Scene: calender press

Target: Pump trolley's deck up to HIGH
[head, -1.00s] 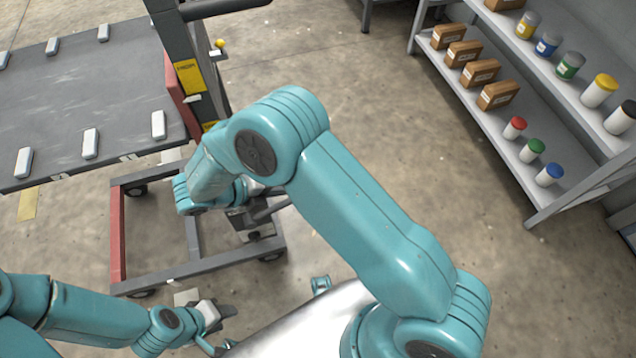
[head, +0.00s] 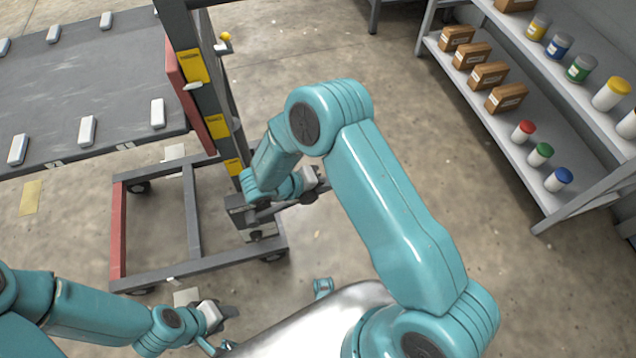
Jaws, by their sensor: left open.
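The trolley has a grey deck (head: 85,90) at the upper left, with white pads on it. The deck is beside an upright mast (head: 204,110) with yellow labels. A dark pump unit (head: 240,215) sits low at the mast's foot, and a dark lever bar (head: 285,206) reaches right from it. My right gripper (head: 316,181) is by the bar's outer end, partly hidden by its own wrist. I cannot tell whether it touches or grips the bar. My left gripper (head: 224,326) is open and empty at the bottom, in front of the trolley's base frame (head: 210,266).
A shelf rack (head: 505,128) with brown boxes (head: 488,76) and coloured-lid jars (head: 540,154) stands at the right. Bare floor (head: 330,50) lies between it and the trolley. A yellow ball-like knob (head: 225,36) sticks out from the mast.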

